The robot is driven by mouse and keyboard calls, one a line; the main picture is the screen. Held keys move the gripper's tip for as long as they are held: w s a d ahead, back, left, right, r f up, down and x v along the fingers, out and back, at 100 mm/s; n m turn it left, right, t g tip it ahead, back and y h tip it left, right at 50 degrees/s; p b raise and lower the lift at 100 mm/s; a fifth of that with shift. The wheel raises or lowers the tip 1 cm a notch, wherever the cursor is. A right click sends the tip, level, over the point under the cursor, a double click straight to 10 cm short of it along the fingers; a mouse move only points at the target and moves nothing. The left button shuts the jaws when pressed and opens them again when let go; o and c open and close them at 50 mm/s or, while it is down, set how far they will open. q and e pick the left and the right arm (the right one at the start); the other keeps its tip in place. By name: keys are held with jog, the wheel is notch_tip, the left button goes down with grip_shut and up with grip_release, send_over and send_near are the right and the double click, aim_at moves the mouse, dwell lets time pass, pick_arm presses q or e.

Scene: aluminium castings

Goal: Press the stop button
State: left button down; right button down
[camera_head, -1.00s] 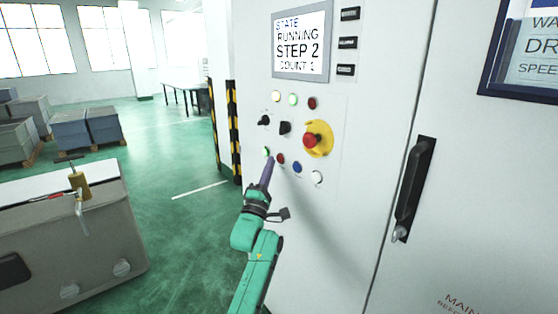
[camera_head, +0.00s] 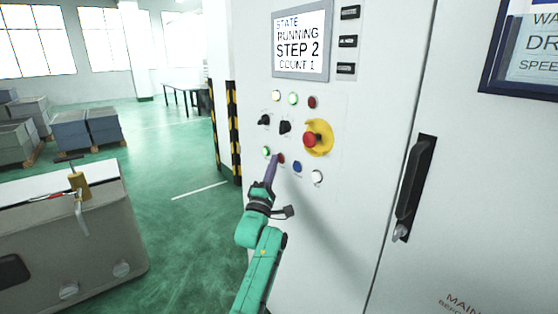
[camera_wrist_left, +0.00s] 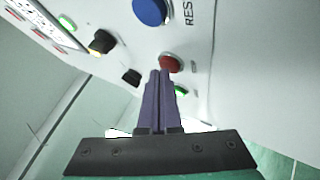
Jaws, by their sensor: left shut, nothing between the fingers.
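The control panel on the light cabinet has a lower row of buttons: green (camera_head: 266,151), red (camera_head: 282,159), blue (camera_head: 297,167) and white (camera_head: 317,176). No stop label is readable; the red button fits best. My left gripper (camera_head: 273,157) is shut and empty, its purple fingertips between the green and red buttons in the head view, partly covering the red one. In the left wrist view the fingertips (camera_wrist_left: 160,73) are just beside the red button (camera_wrist_left: 171,63); I cannot tell whether they touch. My right gripper is not in view.
A red mushroom button (camera_head: 310,140) on a yellow plate sits up and right of the row. Two black knobs and indicator lamps are above. The screen (camera_head: 301,47) reads RUNNING, STEP 2, COUNT 1. A black door handle (camera_head: 413,187) protrudes at right.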

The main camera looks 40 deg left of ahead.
pick_arm(q)
jog(key=shift+w, duration=0.2)
dwell(0.5)
jog(key=shift+s+a+p, duration=0.15)
jog(key=shift+s+p, duration=0.25)
jog(key=shift+s, duration=0.4)
jog(key=s+p, duration=0.1)
jog(key=s, duration=0.1)
jog(key=s+a+p, duration=0.1)
jog(key=s, duration=0.1)
jog(key=shift+s+a, duration=0.2)
jog(key=shift+s, duration=0.2)
